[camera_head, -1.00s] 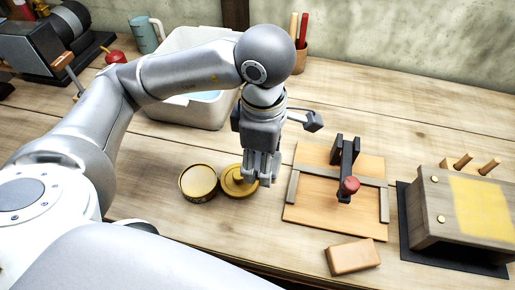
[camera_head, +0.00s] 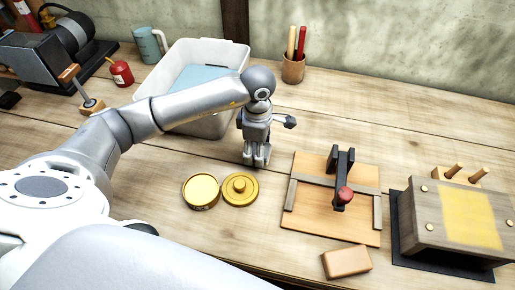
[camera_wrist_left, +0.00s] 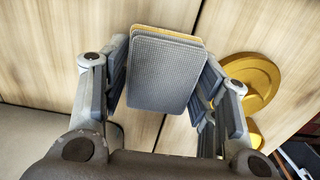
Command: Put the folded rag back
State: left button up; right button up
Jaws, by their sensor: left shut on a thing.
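The folded rag (camera_wrist_left: 165,70) is a grey, textured pad with a thin yellow layer showing along its far edge. In the left wrist view it sits between the two fingers of my left gripper (camera_wrist_left: 165,95), which is shut on it. In the head view my left gripper (camera_head: 256,163) points down over the table, just behind the round yellow lid (camera_head: 240,190). The rag cannot be made out there. The lid lies beside an open yellow tin (camera_head: 201,191); the lid also shows in the wrist view (camera_wrist_left: 255,75). My right gripper is not in view.
A whitish bin (camera_head: 213,124) with something light blue inside stands behind my left arm. To the right are a wooden board with a clamp (camera_head: 330,221), a small wooden block (camera_head: 346,262) and a wooden box (camera_head: 455,218). A pencil cup (camera_head: 293,69) stands at the back.

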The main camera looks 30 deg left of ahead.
pick_arm(q)
jog(key=shift+f+p, duration=0.3)
jog(key=shift+f, duration=0.6)
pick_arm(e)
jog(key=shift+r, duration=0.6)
pick_arm(q)
jog(key=shift+f+b, duration=0.15)
jog(key=shift+b, duration=0.15)
jog(key=o, duration=0.7)
jog(key=shift+o, duration=1)
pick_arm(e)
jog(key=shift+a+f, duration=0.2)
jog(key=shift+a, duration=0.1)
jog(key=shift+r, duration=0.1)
